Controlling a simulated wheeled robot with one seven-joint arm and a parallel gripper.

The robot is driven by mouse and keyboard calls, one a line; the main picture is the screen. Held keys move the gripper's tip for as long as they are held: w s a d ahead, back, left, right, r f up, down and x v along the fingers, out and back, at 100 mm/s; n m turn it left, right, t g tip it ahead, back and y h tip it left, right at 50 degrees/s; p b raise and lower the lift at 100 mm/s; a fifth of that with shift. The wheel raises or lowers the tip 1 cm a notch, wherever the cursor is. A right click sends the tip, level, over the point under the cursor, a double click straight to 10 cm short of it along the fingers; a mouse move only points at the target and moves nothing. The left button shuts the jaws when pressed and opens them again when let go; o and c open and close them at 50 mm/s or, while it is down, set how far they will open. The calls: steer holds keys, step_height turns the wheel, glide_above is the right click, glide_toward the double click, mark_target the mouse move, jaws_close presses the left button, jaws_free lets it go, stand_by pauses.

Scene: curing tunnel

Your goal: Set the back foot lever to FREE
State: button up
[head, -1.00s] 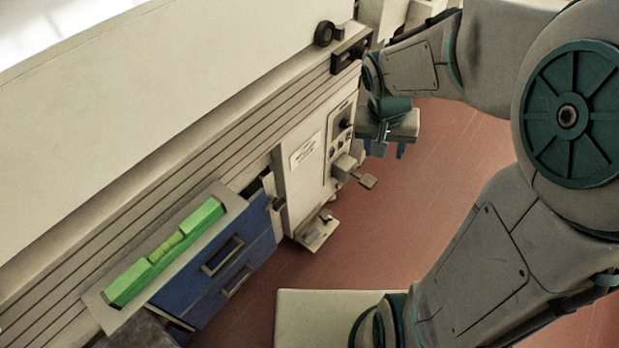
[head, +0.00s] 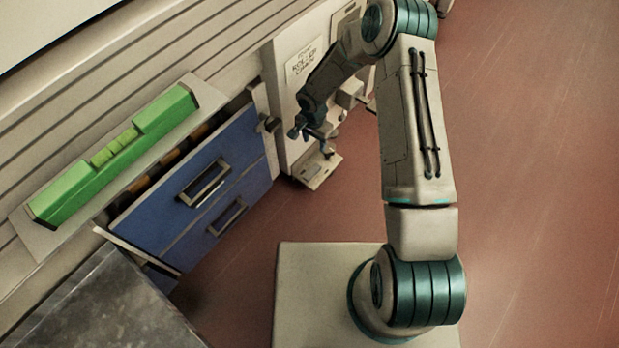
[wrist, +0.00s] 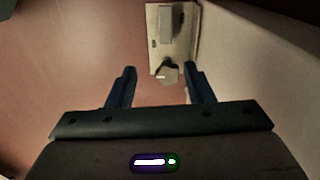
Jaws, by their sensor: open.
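A small pale foot unit (head: 318,172) sits low at the base of the cream control cabinet, near the floor, in the head view. It also shows ahead of my gripper in the wrist view (wrist: 184,45), with a grey block and a small knobbed lever (wrist: 168,73) on its near end. My gripper (head: 312,140) is above this unit in the head view. In the wrist view its two dark fingers (wrist: 155,88) are apart and empty, with the lever beyond and between their tips. Any FREE marking is too small to read.
The cream cabinet (head: 280,75) carries a printed label. Blue drawers (head: 225,165) and a shelf with a green level-like tool (head: 115,155) stand to the left. A grey-topped surface (head: 100,305) is at lower left. Reddish floor (head: 530,160) is open at right.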

steer(key=b, duration=0.1)
glide_above(309, 175)
step_height(309, 175, down, 6)
steer(key=shift+m, duration=0.3)
step_height(309, 175, down, 13)
steer(key=b, duration=0.4)
steer(key=shift+w+d+b, duration=0.1)
steer(key=shift+b, duration=0.2)
steer(key=c, duration=1)
